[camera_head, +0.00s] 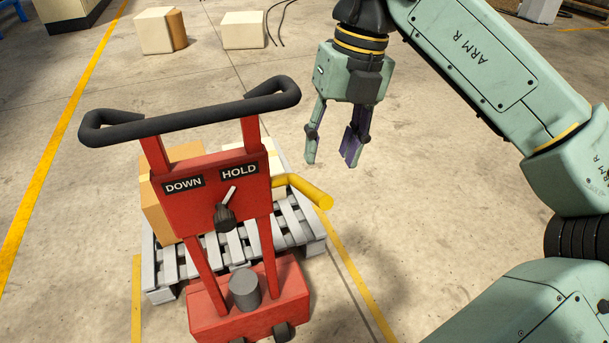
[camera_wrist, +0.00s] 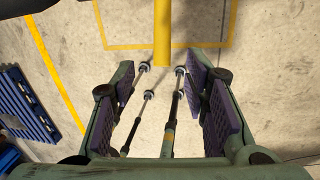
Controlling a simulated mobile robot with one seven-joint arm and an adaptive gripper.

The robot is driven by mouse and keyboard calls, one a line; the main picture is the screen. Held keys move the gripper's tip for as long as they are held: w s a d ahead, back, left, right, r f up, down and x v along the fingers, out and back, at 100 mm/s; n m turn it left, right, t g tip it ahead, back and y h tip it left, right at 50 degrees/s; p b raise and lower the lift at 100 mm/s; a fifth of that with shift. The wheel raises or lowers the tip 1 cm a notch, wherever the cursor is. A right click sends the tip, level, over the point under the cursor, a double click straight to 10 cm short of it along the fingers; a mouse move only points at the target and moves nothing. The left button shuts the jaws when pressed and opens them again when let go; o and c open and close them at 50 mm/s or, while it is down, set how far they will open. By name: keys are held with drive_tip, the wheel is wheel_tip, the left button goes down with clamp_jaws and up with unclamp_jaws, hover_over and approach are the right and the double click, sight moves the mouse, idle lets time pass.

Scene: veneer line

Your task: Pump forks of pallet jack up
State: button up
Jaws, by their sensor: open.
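The red pallet jack (camera_head: 215,190) stands in the head view with a black handlebar (camera_head: 190,115) on top. Its panel reads DOWN and HOLD, and the white mark on the dark selector knob (camera_head: 226,215) points toward HOLD. A yellow lever (camera_head: 310,190) sticks out to the right of the jack. My gripper (camera_head: 336,162) is open and empty, pointing down close to the lever's free end. In the wrist view the yellow lever (camera_wrist: 162,40) ends beyond the fingertips, near the middle between them; contact does not show. The forks are hidden by the pallet and jack.
A grey slatted pallet (camera_head: 310,235) with boxes stands behind the jack. Yellow floor lines (camera_head: 50,150) run past.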

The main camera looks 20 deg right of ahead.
sight(322, 192)
drive_tip(key=f, duration=0.3)
drive_tip(key=a+f, duration=0.1)
drive_tip(key=f, duration=0.3)
drive_tip(key=f+p, duration=0.1)
drive_tip(key=f, duration=0.2)
drive_tip(key=shift+a+f, duration=0.3)
drive_tip(key=shift+f, duration=0.05)
drive_tip(key=shift+c, duration=0.5)
clamp_jaws()
